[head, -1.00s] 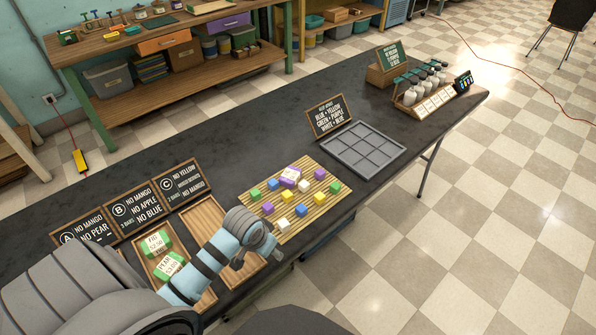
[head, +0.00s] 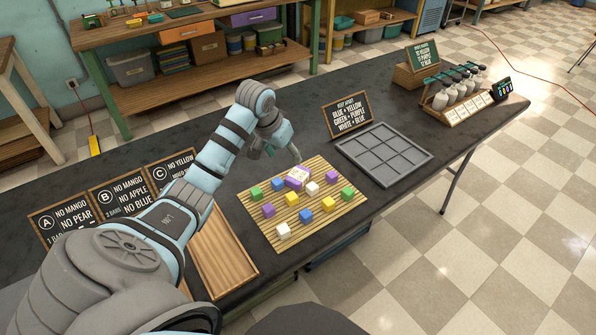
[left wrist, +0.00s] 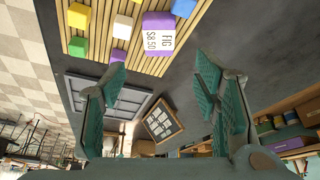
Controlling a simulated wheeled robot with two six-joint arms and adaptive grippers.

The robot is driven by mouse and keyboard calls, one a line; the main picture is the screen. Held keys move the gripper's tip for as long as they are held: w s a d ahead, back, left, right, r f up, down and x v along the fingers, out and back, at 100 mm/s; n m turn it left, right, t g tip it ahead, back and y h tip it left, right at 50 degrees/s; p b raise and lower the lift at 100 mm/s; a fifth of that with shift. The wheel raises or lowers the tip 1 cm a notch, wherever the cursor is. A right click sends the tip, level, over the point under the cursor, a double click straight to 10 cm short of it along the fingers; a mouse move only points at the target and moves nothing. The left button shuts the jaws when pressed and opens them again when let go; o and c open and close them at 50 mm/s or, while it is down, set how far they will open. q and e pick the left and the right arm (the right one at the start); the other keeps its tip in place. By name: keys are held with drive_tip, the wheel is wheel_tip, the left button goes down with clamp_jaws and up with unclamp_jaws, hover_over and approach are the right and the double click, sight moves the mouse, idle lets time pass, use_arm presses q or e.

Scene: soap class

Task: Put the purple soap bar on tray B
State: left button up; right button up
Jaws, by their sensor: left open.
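The purple soap bar (head: 294,184) lies among small coloured cubes on the slatted wooden mat (head: 255,227); its white label shows upward. In the left wrist view the bar (left wrist: 157,24) is at the top and its label reads FIG $8.50. My left gripper (head: 283,152) is open and empty, above the table at the far edge of the mat, near the bar but apart from it. The B sign (head: 120,198) stands at the left; tray B in front of it is mostly hidden behind my left arm. My right gripper is not in view.
An empty wooden tray (head: 228,262) lies by the C sign (head: 172,172). A grey divided tray (head: 384,152) and a chalkboard sign (head: 346,115) stand beyond the mat. A bottle rack (head: 462,92) is at the far right.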

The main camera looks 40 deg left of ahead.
use_arm(q)
drive_tip(key=b, duration=0.2)
hover_over(298, 174)
drive_tip(key=s, duration=0.3)
wheel_tip(298, 174, down, 9)
drive_tip(key=shift+w+d+r, duration=0.1)
drive_tip(key=shift+r, duration=0.1)
drive_tip(key=b+x, duration=0.2)
drive_tip(key=x, duration=0.2)
drive_tip(key=shift+w+d+f+b, duration=0.1)
drive_tip(key=shift+w+f+b, duration=0.05)
drive_tip(key=shift+b, duration=0.15)
drive_tip(key=shift+w+f, duration=0.2)
drive_tip(key=shift+f, duration=0.1)
drive_tip(key=shift+r, duration=0.1)
drive_tip(key=shift+r, duration=0.1)
drive_tip(key=c, duration=1.1)
